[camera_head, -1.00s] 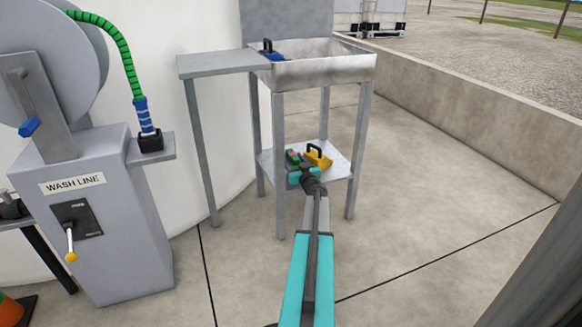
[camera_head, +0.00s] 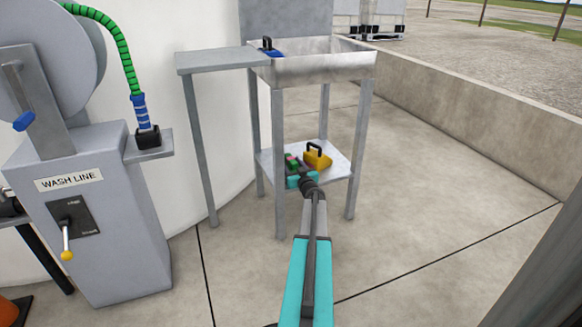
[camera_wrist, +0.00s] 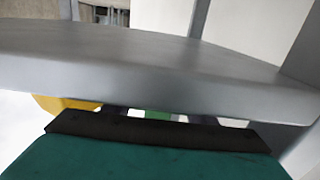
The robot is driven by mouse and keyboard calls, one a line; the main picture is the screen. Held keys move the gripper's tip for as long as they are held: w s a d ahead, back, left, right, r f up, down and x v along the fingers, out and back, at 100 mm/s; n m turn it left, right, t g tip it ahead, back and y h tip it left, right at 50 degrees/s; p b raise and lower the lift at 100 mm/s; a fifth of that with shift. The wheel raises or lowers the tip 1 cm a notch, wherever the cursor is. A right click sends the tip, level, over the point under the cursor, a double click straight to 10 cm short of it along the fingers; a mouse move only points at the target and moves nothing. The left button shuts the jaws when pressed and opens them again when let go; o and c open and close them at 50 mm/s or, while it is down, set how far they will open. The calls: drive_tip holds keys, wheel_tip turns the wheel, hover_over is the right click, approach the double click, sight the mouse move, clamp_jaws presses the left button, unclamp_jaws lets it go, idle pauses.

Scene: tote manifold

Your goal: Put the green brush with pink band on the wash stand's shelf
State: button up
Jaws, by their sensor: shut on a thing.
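The green brush with pink band (camera_head: 292,160) shows small in the head view, at the left part of the wash stand's lower shelf (camera_head: 339,166). My gripper (camera_head: 293,170) is shut on it. Whether the brush rests on the shelf or hangs just above it I cannot tell. In the wrist view, a green patch (camera_wrist: 158,115) shows past the dark edge of my gripper. A grey slab (camera_wrist: 150,65), which looks like the shelf, crosses close in front and hides most of the brush.
A yellow brush or scoop with a black handle (camera_head: 318,158) stands on the shelf, right of the green brush. A blue brush (camera_head: 270,52) lies in the sink above. The stand's legs (camera_head: 279,165) flank the shelf. The wash line cabinet (camera_head: 100,235) stands left.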

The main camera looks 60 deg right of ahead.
idle(0.3)
drive_tip(key=o, duration=1.2)
drive_tip(key=shift+f, duration=0.1)
drive_tip(key=shift+s+a+r, duration=0.2)
drive_tip(key=shift+s+a, duration=0.3)
drive_tip(key=shift+s, duration=0.1)
drive_tip(key=p+v, duration=0.3)
drive_tip(key=v, duration=0.7)
drive_tip(key=shift+s+a, duration=0.15)
drive_tip(key=shift+s+f, duration=0.1)
